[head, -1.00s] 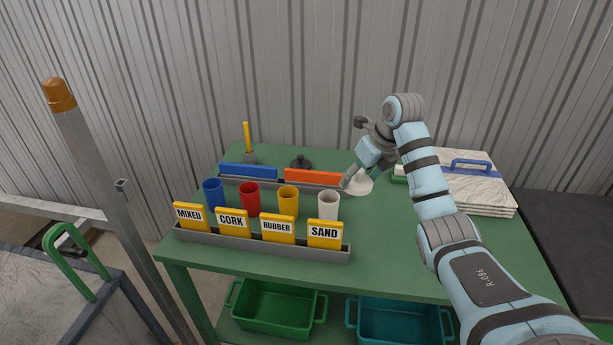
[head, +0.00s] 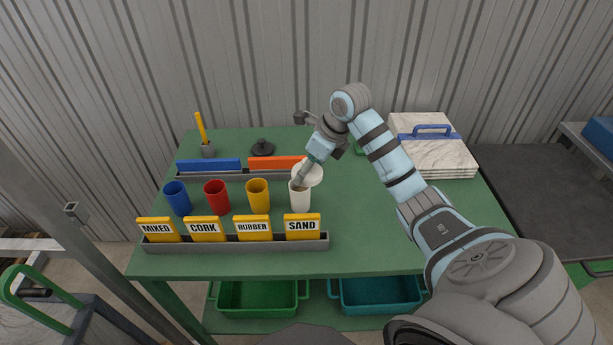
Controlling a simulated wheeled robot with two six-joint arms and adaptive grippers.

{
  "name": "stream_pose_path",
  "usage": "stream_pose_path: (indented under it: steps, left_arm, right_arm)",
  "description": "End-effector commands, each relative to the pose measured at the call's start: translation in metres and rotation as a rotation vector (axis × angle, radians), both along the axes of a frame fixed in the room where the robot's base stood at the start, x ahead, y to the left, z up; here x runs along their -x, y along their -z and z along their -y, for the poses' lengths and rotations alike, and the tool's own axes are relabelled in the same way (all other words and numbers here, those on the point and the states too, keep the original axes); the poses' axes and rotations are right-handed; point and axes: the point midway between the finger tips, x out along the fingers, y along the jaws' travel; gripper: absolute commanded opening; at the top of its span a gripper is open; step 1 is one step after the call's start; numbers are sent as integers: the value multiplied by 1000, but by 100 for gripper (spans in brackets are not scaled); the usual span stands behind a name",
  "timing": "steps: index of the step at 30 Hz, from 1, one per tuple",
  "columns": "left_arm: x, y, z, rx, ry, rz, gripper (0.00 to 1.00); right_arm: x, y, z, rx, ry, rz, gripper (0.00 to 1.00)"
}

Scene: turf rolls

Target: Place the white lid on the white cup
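The white cup (head: 300,199) stands upright on the green table at the right end of a row of cups, behind the SAND sign. The white lid (head: 314,174) shows just behind and above the cup's rim and partly overlaps it in the head view. My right gripper (head: 301,180) reaches down from the upper right. Its fingers are at the lid and appear shut on it, though they hide part of the lid and the grip itself. I cannot tell whether the lid touches the cup. My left gripper is not in view.
Blue (head: 178,200), red (head: 217,198) and yellow (head: 258,196) cups stand left of the white cup. A grey sign rack (head: 240,243) runs in front. Behind are blue (head: 208,165) and orange (head: 272,163) bars and a black knobbed object (head: 262,148). Marble slabs (head: 450,158) lie at right.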

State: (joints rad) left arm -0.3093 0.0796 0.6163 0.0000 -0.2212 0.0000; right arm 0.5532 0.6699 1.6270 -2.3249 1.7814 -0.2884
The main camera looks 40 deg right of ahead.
Motion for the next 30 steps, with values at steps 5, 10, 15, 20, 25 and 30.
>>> stream_pose_path:
  steps: [5, 10, 15, 20, 25, 30]
  left_arm:
    - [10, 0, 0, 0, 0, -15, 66]
    - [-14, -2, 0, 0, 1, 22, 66]
    - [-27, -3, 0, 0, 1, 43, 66]
    - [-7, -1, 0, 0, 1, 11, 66]
    - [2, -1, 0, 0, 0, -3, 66]
    - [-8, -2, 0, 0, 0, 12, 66]
  right_arm:
    - [-11, 37, -2, -4, 0, -9, 41]
    - [-11, 40, -1, -4, 1, -9, 38]
    - [-10, 41, -1, -3, 1, -11, 85]
    - [-10, 40, 0, -3, 1, -11, 85]
    - [-10, 39, 0, -3, 2, -10, 85]
    - [-1, 16, 5, 1, 2, -7, 85]
